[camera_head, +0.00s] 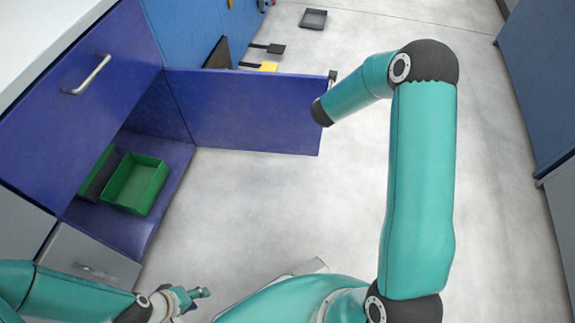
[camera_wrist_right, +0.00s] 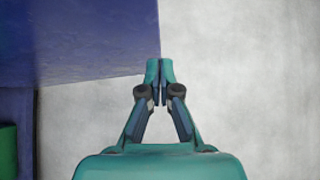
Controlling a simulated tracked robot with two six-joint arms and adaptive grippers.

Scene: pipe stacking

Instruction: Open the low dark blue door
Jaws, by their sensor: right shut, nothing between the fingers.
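The low dark blue door (camera_head: 250,110) stands swung out from its cabinet in the head view, its free edge near my right wrist. Part of it fills the upper left of the right wrist view (camera_wrist_right: 75,40). My right gripper (camera_wrist_right: 160,68) is shut and empty, its tips beside the door's edge; touching or apart is unclear. In the head view its fingers are hidden beyond the wrist and door. My left gripper (camera_head: 197,297) is low at the bottom left, away from the door; its finger opening is unclear.
The open cabinet holds a green bin (camera_head: 136,185) and another green piece (camera_head: 98,174). A dark blue drawer front with a metal handle (camera_head: 88,75) is above. Dustpan-like items (camera_head: 268,47) and a dark tray (camera_head: 313,19) lie beyond the door. The floor to the right is clear.

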